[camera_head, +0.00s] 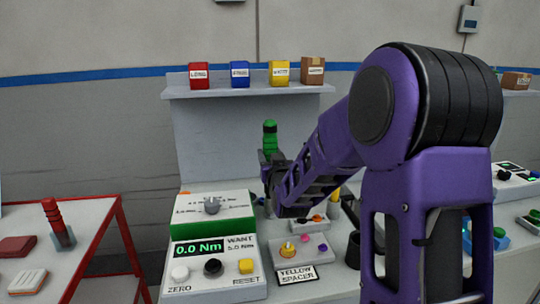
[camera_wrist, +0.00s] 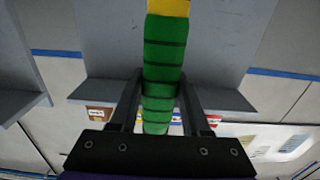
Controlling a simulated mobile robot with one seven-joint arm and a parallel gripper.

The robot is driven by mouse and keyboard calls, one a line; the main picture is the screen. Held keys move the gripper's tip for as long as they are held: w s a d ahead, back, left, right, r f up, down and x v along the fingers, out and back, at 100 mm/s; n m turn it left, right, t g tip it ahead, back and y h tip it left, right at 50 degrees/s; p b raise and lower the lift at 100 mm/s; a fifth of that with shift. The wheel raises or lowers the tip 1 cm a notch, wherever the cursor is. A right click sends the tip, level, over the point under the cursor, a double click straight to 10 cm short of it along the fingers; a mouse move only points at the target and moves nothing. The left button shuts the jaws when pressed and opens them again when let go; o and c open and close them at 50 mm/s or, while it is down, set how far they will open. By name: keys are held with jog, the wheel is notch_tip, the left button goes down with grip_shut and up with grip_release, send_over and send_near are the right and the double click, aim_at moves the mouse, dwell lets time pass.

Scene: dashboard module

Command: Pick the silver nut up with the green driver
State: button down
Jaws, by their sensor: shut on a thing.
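The green driver (camera_head: 270,138) stands roughly upright in my gripper (camera_head: 271,162), above the bench and in front of the grey back panel. In the wrist view my gripper (camera_wrist: 161,88) has one finger on each side of the driver's ridged green handle (camera_wrist: 164,52) and is shut on it. A yellow part of the driver shows at the top edge of that view. The driver's tip is out of view or hidden behind my arm in the head view. I cannot make out the silver nut in either view.
A grey tray (camera_head: 312,253) with small coloured parts sits behind the "YELLOW SPACER" card (camera_head: 297,276). A torque meter (camera_head: 214,268) reading 0.0 Nm is to its left. Coloured boxes line the shelf (camera_head: 250,91). A red-edged table (camera_head: 95,222) holds a red driver (camera_head: 50,213).

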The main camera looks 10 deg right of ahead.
aim_at(271, 145)
jog(key=shift+f, duration=0.6)
dwell(0.8)
jog(key=shift+r+p, duration=0.8)
jog(key=shift+r, duration=1.5)
jog(key=shift+s, duration=0.1)
